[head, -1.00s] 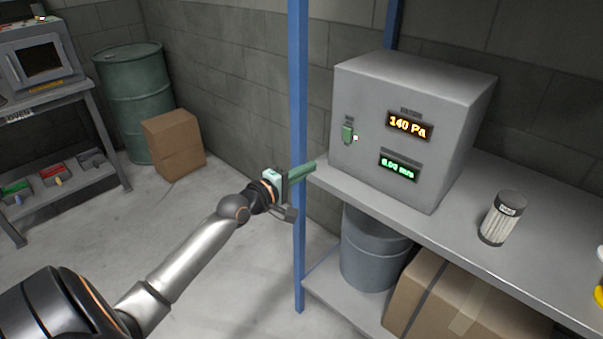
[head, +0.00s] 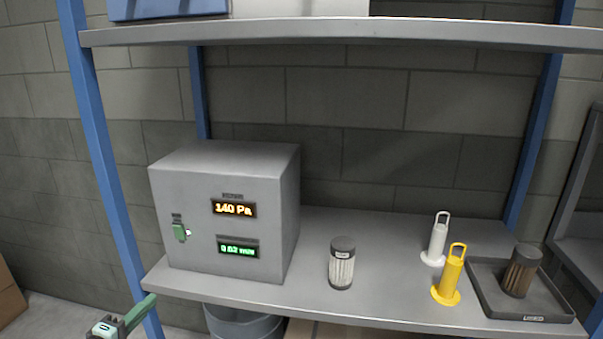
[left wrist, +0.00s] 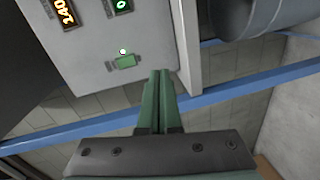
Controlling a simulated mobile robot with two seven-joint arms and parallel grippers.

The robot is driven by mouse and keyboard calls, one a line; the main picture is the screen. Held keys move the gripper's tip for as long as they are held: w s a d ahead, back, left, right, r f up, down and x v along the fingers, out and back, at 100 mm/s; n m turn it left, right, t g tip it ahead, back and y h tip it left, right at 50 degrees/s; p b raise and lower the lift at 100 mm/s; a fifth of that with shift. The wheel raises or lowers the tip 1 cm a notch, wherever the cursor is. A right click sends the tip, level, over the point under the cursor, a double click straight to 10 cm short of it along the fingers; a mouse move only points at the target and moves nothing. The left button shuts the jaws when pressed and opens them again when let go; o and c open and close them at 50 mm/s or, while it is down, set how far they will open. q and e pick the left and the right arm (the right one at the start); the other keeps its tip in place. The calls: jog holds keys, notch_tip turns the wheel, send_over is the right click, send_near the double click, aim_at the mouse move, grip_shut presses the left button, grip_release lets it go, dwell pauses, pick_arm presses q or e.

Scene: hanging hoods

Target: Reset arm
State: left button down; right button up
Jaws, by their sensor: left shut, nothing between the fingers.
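My left gripper (head: 140,309) shows at the lower left of the head view, its green fingers in front of the left end of the shelf. In the left wrist view its two fingers (left wrist: 158,100) lie together with nothing between them. The grey control box (head: 225,215) stands on the shelf, with an orange display reading 140 Pa, a green display below it and a green switch (head: 180,231) with a small light beside it. The switch also shows just beyond the fingertips in the left wrist view (left wrist: 125,62), apart from them. My right gripper is not in view.
On the shelf (head: 400,250) stand a white pleated filter (head: 342,265), a white handled tool (head: 437,240), a yellow handled tool (head: 450,277), and a dark tray (head: 560,303) holding a brown filter (head: 521,270). A blue post (head: 95,130) rises near my left gripper. A grey drum (head: 240,324) is below.

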pick_arm(q)
jog(key=s+d+f+m+g, duration=0.3)
jog(key=s+d+f+m, duration=0.5)
jog(key=s+d+f, duration=0.2)
jog(key=s+d+f+m+g+h, duration=0.1)
jog(key=s+d+f+m+g, duration=0.3)
jog(key=s+d+f+m, duration=0.5)
jog(key=s+d+f+p, duration=0.1)
jog(key=s+f, duration=0.3)
jog(key=s, duration=0.1)
jog(key=shift+s+d+f+m, duration=0.15)
jog(key=shift+s+f+m, duration=0.05)
jog(key=shift+f+m, duration=0.15)
